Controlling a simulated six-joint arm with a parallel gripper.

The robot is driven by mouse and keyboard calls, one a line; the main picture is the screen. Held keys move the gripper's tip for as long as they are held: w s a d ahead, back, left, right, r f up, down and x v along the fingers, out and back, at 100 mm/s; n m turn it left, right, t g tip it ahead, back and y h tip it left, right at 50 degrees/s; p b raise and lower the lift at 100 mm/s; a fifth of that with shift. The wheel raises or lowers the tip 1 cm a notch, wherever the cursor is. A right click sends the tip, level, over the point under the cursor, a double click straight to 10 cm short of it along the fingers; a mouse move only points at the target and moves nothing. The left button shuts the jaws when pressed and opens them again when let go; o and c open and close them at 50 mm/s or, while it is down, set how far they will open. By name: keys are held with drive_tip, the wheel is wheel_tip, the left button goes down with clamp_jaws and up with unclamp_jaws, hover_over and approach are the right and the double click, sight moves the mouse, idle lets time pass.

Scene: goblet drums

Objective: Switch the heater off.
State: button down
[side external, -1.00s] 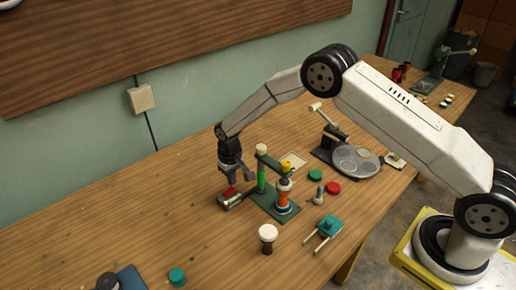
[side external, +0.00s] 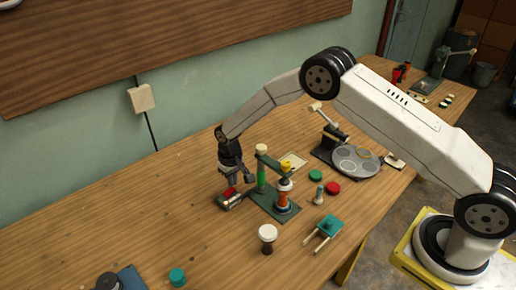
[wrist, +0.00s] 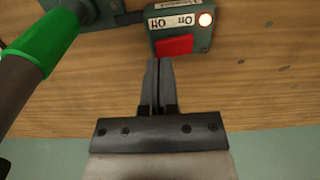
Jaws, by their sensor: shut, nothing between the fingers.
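The heater switch is a dark green box (wrist: 203,40) with a red rocker (wrist: 175,46), an On/Off label (wrist: 171,20) and a small lamp (wrist: 205,19) that glows. Which way the rocker is tipped is not clear. In the side external view the switch box (side external: 232,204) lies on the table left of the green stand (side external: 274,207). My gripper (wrist: 159,62) is shut and empty, its tips close to the rocker's near edge in the wrist view. Contact cannot be told. In the side external view my gripper (side external: 238,180) is just above the box.
The stand carries a green post (side external: 261,176) and an orange-and-white column (side external: 284,191) close to the right of my gripper. Table left of the switch is clear.

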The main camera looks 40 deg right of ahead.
drive_tip(key=shift+f, duration=0.9)
idle(0.8)
drive_tip(key=shift+r, duration=3.5)
drive_tip(key=s+d+r+t, duration=0.1)
drive_tip(key=s+d+r, duration=0.4)
drive_tip(key=s+r, duration=0.55)
drive_tip(key=s+d+r+t, duration=0.1)
drive_tip(key=s+d, duration=0.1)
drive_tip(key=s, duration=1.3)
drive_tip(key=shift+s+d+r+t, duration=0.3)
drive_tip(key=shift+s+d, duration=0.1)
